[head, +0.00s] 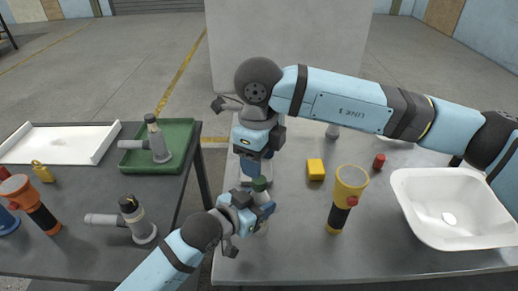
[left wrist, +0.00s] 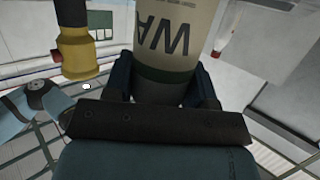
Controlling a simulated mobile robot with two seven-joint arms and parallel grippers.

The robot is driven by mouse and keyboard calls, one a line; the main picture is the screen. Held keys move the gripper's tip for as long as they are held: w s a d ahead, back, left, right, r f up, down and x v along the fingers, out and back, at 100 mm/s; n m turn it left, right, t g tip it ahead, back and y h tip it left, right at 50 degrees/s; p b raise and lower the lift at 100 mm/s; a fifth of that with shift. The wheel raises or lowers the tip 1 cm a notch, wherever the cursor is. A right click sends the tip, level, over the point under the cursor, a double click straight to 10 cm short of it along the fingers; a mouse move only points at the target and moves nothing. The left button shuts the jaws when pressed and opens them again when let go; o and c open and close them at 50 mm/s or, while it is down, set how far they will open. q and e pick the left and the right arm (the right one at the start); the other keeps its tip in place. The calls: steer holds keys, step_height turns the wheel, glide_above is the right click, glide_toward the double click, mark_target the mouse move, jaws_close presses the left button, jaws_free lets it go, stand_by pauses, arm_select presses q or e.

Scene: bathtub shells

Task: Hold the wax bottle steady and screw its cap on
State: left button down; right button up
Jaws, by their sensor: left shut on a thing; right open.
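The wax bottle is cream with a dark green band and large letters "WA" in the left wrist view (left wrist: 172,30). My left gripper (head: 258,208) is shut around it; the gripper's two dark fingers flank the bottle in the left wrist view (left wrist: 165,88). In the head view, my gripper mostly hides the bottle. A dark green cap (head: 260,184) shows at the top of the bottle; I cannot tell how far it is screwed down. My right gripper (head: 256,174) is open and points down just above the cap.
On the grey table, a yellow-and-black flashlight (head: 346,196) stands right of the bottle. The left table carries a green tray (head: 184,134) and tools.

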steer(key=n, duration=0.3)
steer(key=r+n, duration=0.1)
steer(key=n, duration=0.6)
steer(key=shift+r+n, duration=0.3)
steer(key=shift+r, duration=0.05)
steer(key=n, duration=0.4)
steer(key=shift+r, duration=0.25)
steer(key=shift+f, duration=0.15)
steer(key=shift+f, duration=3.85)
steer(key=c, duration=0.9)
steer(key=m, duration=0.6)
steer(key=shift+m, duration=0.3)
steer(key=shift+c, duration=0.2)
